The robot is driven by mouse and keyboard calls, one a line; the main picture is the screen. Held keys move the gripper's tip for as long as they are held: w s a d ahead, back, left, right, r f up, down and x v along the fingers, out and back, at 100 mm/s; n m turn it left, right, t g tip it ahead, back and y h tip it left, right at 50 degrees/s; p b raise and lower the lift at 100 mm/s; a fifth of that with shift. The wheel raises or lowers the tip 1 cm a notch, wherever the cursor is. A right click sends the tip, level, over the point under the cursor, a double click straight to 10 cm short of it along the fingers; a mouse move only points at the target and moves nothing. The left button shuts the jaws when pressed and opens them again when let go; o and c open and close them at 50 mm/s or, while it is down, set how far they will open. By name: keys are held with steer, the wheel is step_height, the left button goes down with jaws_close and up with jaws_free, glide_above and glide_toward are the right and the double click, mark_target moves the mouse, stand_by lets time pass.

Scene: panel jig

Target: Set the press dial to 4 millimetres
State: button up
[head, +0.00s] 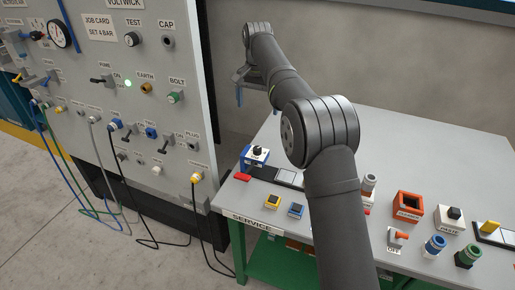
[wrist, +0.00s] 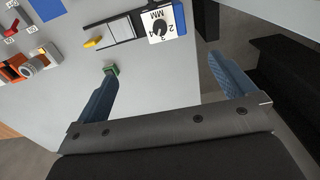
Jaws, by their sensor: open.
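In the wrist view, the press dial (wrist: 161,25) has a white face with a black knob, the letters MM and the digits 2, 3 and 4, seen upside down. It lies ahead of my gripper, apart from it; I cannot clearly read where the knob points.
A black and white slide (wrist: 118,28) with a yellow tab is beside the dial. The grey table (head: 420,150) is bare at the back. A panel with cables (head: 150,60) stands left.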

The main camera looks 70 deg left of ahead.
steer(key=shift+r, duration=0.7)
